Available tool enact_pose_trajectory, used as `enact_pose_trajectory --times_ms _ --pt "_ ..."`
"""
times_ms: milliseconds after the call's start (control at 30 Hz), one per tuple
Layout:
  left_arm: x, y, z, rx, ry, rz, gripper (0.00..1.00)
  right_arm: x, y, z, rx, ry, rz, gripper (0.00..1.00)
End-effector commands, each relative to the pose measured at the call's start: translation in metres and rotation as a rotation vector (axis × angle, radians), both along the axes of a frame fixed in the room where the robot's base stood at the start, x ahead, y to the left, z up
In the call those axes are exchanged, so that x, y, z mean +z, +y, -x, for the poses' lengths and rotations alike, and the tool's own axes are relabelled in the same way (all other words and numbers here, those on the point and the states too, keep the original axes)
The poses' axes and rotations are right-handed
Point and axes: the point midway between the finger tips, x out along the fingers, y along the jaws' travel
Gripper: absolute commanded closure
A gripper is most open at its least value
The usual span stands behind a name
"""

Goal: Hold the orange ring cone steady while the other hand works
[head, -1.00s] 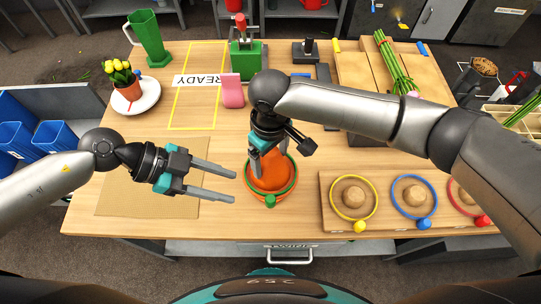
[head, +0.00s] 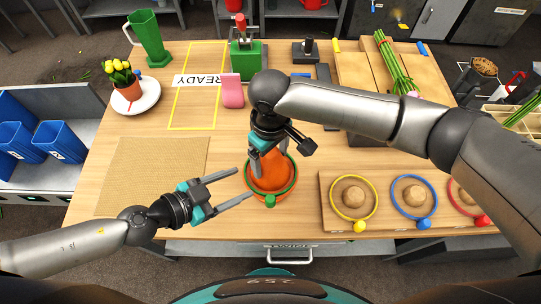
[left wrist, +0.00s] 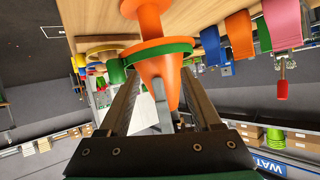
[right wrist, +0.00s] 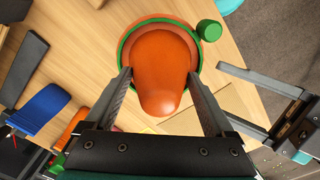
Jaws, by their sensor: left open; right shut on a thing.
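The orange ring cone (head: 272,180) stands upright on the table near its front middle, with a green ring (head: 294,186) around its lower part. A green knob (head: 270,200) on the ring faces the front edge. My right gripper (right wrist: 160,77) is shut on the upper cone, one finger on each side. My left gripper (head: 247,183) is open and empty, just left of the cone and apart from it. In the left wrist view, the cone (left wrist: 158,72) shows between and beyond the open fingers. My right forearm hides part of the table behind the cone.
A wooden board (head: 328,222) with yellow (head: 336,208), blue and red rings around round knobs lies to the right. A brown mat (head: 150,175) lies at left. A pink block (head: 232,92) and a green holder (head: 245,60) stand behind.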

Motion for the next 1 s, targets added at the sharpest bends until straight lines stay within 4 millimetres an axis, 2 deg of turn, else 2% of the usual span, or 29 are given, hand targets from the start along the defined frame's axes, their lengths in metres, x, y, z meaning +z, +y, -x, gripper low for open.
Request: enact_pose_trajectory --times_ms 100,367,500,633,767,867,1000 --pt "-0.005 0.004 -0.004 0.13 -0.017 0.004 0.35 0.0 0.0 0.0 0.0 -0.001 -0.001 0.69" --pt "0.007 0.013 -0.022 0.472 0.0 0.043 0.35 0.0 0.0 0.0 0.0 -0.001 -0.001 0.69" --pt "0.009 0.02 -0.023 0.653 0.061 0.04 0.35 0.0 0.0 0.0 0.0 -0.001 -0.001 0.69" --pt "0.004 0.028 -0.013 0.804 0.148 0.003 0.35 0.0 0.0 0.0 0.0 -0.001 -0.001 0.69" --pt "0.0 0.029 0.006 0.941 0.279 -0.03 0.35 0.0 0.0 0.0 0.0 -0.001 -0.001 0.69" --pt "0.002 0.016 0.026 1.042 0.446 -0.005 0.35 0.0 0.0 0.0 0.0 -0.001 -0.001 0.69" --pt "0.018 -0.016 0.044 1.134 0.691 0.125 0.35 0.0 0.0 0.0 0.0 0.0 0.0 0.69"
